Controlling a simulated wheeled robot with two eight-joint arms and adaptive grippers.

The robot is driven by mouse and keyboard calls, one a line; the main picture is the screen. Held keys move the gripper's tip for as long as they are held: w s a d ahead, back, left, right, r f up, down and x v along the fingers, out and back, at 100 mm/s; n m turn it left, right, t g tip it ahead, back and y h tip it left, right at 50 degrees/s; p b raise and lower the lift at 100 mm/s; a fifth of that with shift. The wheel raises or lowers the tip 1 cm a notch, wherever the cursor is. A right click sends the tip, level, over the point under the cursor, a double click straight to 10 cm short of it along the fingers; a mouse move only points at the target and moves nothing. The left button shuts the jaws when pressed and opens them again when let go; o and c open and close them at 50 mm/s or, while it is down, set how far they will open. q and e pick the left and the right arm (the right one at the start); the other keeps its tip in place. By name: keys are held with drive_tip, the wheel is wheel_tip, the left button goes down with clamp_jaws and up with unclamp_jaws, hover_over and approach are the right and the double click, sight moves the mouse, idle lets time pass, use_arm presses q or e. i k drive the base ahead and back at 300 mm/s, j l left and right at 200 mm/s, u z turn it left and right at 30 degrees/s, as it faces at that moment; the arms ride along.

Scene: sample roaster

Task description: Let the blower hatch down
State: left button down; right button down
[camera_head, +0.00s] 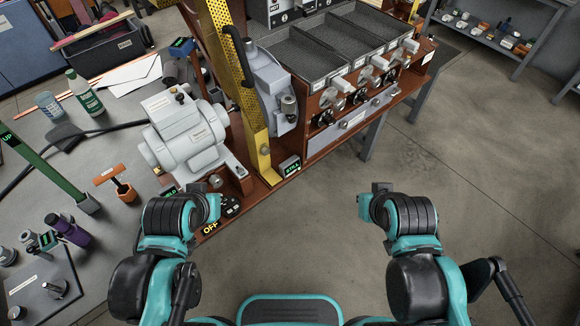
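A yellow perforated panel (224,38) stands steeply upright above the red-brown machine base; it looks like the blower hatch in a raised position. A black bar handle (237,56) is on its right side. A yellow post (262,150) runs down below it to the base. The grey blower or motor housing (186,137) sits left of the post. My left gripper (212,206) is in front of the housing, near the base's front edge and well below the handle. My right gripper (366,204) is over open floor. Both look empty; their fingers are too small to judge.
A switch marked OFF (228,205) is beside my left gripper. Roaster trays (325,50) with knobs stand at the back right. A green post marked UP (50,170), an orange-handled tool (118,184) and bottles (84,92) are on the left bench. The right floor is clear.

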sight(285, 122)
drive_tip(key=l+z, duration=0.3)
drive_tip(key=l, duration=1.25)
